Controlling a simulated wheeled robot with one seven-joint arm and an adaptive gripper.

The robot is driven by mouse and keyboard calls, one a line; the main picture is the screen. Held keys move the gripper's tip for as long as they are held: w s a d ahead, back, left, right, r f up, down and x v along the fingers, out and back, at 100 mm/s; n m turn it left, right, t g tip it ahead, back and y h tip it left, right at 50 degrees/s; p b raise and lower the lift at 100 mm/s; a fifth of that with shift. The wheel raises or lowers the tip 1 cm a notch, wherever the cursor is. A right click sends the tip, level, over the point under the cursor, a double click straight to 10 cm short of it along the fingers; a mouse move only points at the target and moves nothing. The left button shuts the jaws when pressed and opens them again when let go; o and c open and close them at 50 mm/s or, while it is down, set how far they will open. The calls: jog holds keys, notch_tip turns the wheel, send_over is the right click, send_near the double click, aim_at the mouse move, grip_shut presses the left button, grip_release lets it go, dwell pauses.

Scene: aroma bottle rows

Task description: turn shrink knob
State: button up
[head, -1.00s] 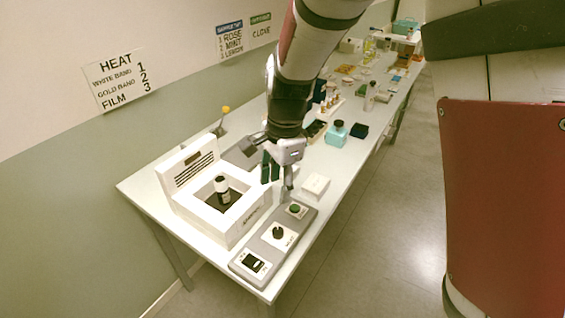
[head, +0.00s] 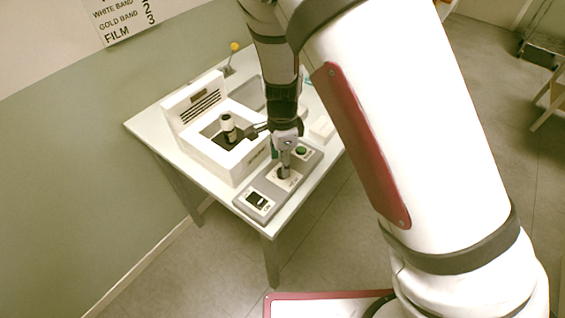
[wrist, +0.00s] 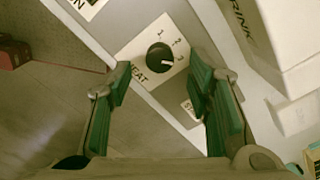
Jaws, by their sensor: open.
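The black round knob (wrist: 160,57) sits on a white plate marked HEAT with 1, 2 and 3. Its white pointer mark lies toward the 3. In the head view the knob (head: 283,173) is partly hidden by my gripper (head: 286,157). In the wrist view my gripper (wrist: 160,72) is open, with one green-padded finger to each side of the knob and nothing between them held. I cannot tell whether the fingers touch the knob. The white shrink machine (head: 235,168) stands beside the grey control panel (head: 240,205), with a white-and-dark bottle (head: 228,124) in its recess.
The panel also carries a black switch (head: 257,200) at the near end and a green button (head: 301,151) at the far end. A white box (head: 321,128) stands beyond the panel. The table's front edge runs close beside the panel.

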jog(key=shift+f, duration=1.7)
grip_shut()
